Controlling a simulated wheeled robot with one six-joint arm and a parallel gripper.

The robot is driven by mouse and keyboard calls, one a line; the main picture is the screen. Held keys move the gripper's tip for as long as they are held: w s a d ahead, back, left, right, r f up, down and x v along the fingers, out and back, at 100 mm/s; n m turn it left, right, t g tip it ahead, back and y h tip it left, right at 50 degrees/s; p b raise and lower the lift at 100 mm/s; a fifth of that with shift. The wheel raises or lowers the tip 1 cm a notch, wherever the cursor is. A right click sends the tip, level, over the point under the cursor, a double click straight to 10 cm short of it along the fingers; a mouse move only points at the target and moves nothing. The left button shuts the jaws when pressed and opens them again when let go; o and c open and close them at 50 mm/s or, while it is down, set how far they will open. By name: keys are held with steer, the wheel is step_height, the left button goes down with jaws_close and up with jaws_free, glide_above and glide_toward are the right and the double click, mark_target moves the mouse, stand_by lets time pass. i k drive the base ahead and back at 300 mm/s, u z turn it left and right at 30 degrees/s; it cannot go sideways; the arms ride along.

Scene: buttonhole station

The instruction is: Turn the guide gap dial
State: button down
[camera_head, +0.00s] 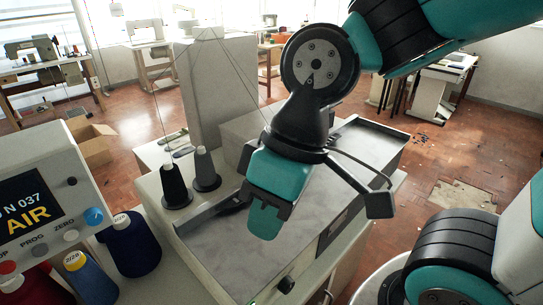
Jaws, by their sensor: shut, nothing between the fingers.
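A small black knob (286,285) sits low on the front edge of the grey machine bed (235,262). It may be the guide gap dial, but no label on it can be read. My gripper (265,222) hangs over the machine bed, pointing down, above and slightly left of the knob and apart from it. It is shut with nothing held. My arm and gripper hide part of the bed and whatever lies behind them.
A control box (40,190) with a lit display and coloured buttons stands at left. Thread cones (174,186) stand upright on the machine's left side, with coloured spools (132,245) nearer. A cardboard box (90,143) lies on the floor behind. Floor at right is mostly clear.

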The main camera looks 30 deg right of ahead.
mark_target(287, 284)
steer(key=z, duration=0.45)
steer(key=k, duration=0.7)
steer(key=z, duration=1.15)
